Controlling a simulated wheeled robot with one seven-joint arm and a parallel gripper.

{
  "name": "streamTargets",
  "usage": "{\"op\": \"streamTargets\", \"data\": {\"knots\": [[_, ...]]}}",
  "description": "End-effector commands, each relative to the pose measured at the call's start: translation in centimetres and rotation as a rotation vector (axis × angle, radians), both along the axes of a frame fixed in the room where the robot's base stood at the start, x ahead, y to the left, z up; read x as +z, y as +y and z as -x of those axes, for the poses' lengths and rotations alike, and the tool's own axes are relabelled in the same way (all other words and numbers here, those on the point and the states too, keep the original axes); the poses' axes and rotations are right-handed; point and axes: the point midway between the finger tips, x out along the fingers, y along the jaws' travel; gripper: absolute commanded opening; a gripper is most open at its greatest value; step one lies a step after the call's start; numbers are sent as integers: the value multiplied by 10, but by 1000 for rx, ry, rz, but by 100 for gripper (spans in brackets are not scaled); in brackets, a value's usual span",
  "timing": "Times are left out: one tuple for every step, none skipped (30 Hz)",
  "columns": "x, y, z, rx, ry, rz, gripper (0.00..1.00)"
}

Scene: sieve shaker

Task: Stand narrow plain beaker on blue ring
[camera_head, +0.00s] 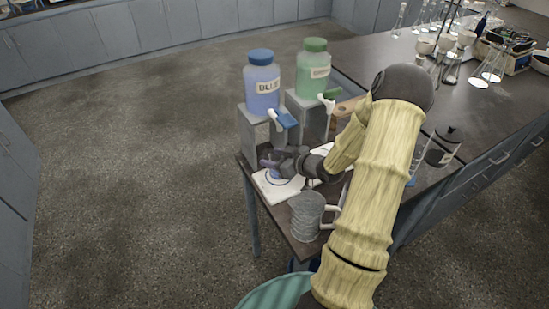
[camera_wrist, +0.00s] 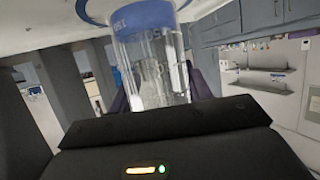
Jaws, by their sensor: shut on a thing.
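My gripper (camera_head: 272,162) is shut on a clear glass beaker (camera_wrist: 155,65), with purple fingers on both sides of it in the wrist view (camera_wrist: 160,90). The beaker has printed marks and a blue band, perhaps liquid, at the end farthest from the camera. In the head view, the gripper and arm mostly hide the beaker. It is over the white board (camera_head: 266,190) below the blue jar. An arc of the blue ring (camera_wrist: 92,14) shows around the beaker's far end in the wrist view. I cannot tell whether the beaker touches the board.
The blue jar (camera_head: 262,86) and green jar (camera_head: 312,70) stand on grey stands with taps behind the board. A dark-labelled bottle (camera_head: 443,147) and glassware stand right. Open floor lies left.

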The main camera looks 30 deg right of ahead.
Motion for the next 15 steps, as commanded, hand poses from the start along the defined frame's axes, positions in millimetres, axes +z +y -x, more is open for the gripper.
{"op": "streamTargets", "data": {"knots": [[1, 0, 0, -1, 0, 0, 24], [1, 0, 0, -1, 0, 0, 24], [1, 0, 0, -1, 0, 0, 24], [1, -1, 0, -1, 0, 0, 24], [0, 0, 0, -1, 0, 0, 24], [-1, 0, 0, 0, 0, 0, 24], [-2, 0, 0, 0, 0, 0, 24], [-3, 0, 0, 0, 0, 0, 24], [-2, 0, 0, 0, 0, 0, 55], [-2, 0, 0, 0, 0, 0, 61], [-2, -1, 0, -1, 0, 0, 67], [-2, -1, 1, -2, 0, 0, 71], [-2, -2, 1, -3, 0, 0, 71], [-2, -2, 1, -3, 0, 0, 71], [-2, -2, 1, -4, 0, 1, 71]]}}
